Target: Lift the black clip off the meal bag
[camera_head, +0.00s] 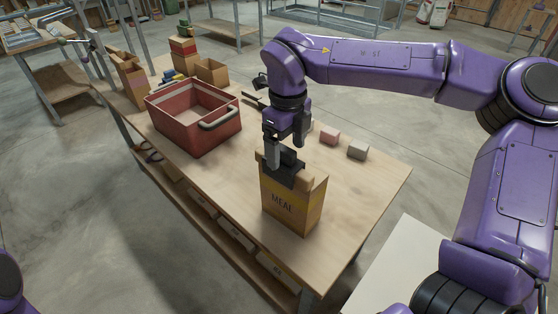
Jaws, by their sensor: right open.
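The meal bag (284,206), yellow and brown with "MEAL" printed on it, stands upright on the wooden table near its front right. The black clip (284,175) sits across the bag's top. My right gripper (286,156) points down at the clip from above, with its fingers open around the clip's raised part. I cannot tell whether the fingers touch it. My left gripper is out of view; only a bit of purple arm shows at the lower left.
A red bin (187,134) with a grey handle stands left of the bag.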

